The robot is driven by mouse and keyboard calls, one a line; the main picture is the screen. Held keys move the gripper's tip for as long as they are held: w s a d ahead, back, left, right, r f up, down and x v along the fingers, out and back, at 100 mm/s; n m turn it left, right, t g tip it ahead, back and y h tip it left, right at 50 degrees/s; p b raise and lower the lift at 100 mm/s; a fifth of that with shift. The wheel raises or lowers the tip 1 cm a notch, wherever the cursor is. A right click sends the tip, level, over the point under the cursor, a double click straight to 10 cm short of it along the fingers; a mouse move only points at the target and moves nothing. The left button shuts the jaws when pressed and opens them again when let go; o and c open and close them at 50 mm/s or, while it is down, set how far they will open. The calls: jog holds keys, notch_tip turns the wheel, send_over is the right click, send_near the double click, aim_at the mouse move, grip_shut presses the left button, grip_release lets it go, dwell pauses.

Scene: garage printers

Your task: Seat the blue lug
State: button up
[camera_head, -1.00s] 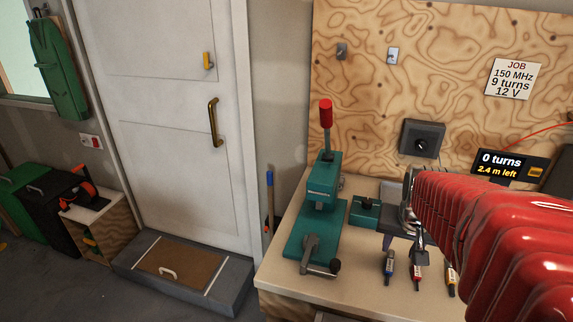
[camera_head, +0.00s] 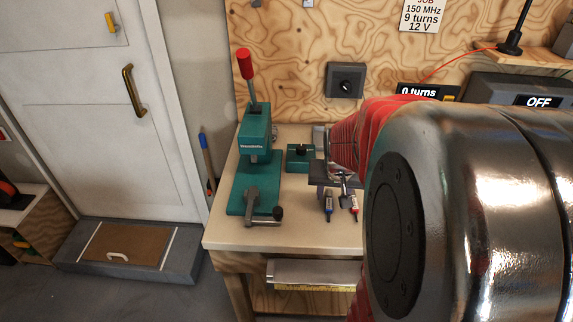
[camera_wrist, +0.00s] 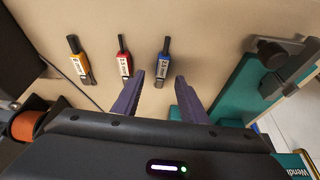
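The blue lug (camera_head: 328,207) lies on the bench top, a slim piece with a blue-and-white label and a dark end. In the wrist view the blue lug (camera_wrist: 163,67) lies just beyond my purple fingertips, in line with the gap between them. My gripper (camera_wrist: 164,84) is open, with nothing between the fingers. In the head view my gripper (camera_head: 335,181) is partly hidden by my red arm and sits just behind the lugs. A teal lever press (camera_head: 255,133) with a red handle stands left of it.
A red lug (camera_head: 354,208) lies right of the blue one; a yellow lug (camera_wrist: 80,65) shows in the wrist view. A small teal block (camera_head: 300,160) stands behind the lugs. The bench top (camera_head: 295,232) in front is clear. An orange spool (camera_wrist: 28,127) is at left in the wrist view.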

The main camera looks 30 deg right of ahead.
aim_at(330, 202)
jog(key=shift+x, duration=2.05)
jog(key=shift+a, duration=0.15)
grip_shut()
